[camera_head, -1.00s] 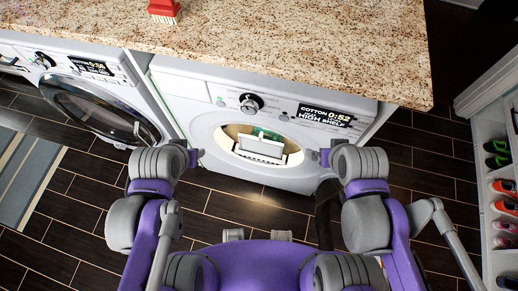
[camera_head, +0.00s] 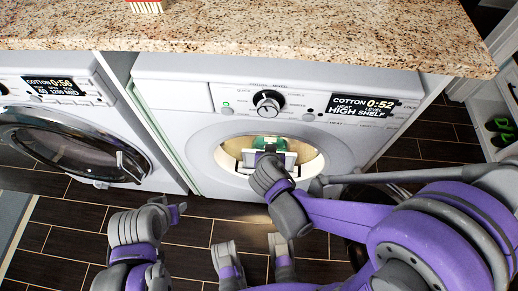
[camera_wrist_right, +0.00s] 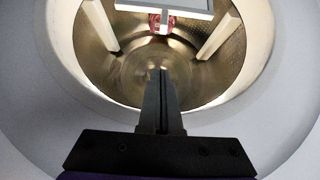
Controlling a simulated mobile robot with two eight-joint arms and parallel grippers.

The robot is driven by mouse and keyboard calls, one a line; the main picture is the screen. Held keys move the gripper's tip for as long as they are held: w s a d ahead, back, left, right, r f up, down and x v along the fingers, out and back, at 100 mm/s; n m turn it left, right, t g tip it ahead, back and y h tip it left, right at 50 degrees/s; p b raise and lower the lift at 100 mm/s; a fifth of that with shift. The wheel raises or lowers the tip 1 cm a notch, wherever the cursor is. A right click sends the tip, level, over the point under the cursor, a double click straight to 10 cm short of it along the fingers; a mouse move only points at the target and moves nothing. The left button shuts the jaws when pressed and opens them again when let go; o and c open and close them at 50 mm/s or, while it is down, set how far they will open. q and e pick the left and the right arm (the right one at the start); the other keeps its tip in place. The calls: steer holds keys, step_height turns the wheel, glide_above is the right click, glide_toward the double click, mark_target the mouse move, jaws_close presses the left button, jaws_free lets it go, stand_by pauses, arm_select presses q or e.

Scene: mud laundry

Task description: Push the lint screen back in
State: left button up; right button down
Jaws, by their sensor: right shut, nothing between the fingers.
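The lint screen appears to be the white-framed panel (camera_head: 289,160) in the open round mouth of the right-hand machine, partly hidden by my right gripper. In the right wrist view, a white-framed grey panel (camera_wrist_right: 182,5) shows at the top edge, cut off by the picture. My right gripper (camera_wrist_right: 160,80) is shut and empty, pointing into the drum mouth below that panel. In the head view the right gripper (camera_head: 268,150) overlaps the panel; contact cannot be told. My left gripper (camera_head: 180,212) is low in front of the machines, away from the panel; its jaw state is unclear.
The machine (camera_head: 185,125) stands under a granite counter (camera_head: 250,35). A second machine with a dark round door (camera_head: 75,150) is at left. A red brush (camera_head: 147,5) lies on the counter. A shoe shelf (camera_head: 485,120) is at right. Something red (camera_wrist_right: 161,22) shows inside the drum.

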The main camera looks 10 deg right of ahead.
steer(key=s+f+b+x, duration=0.2)
steer(key=b+x, duration=0.2)
steer(key=x, duration=0.9)
steer(key=shift+a, duration=0.35)
steer(key=shift+w+f, duration=0.1)
steer(key=shift+f, duration=0.1)
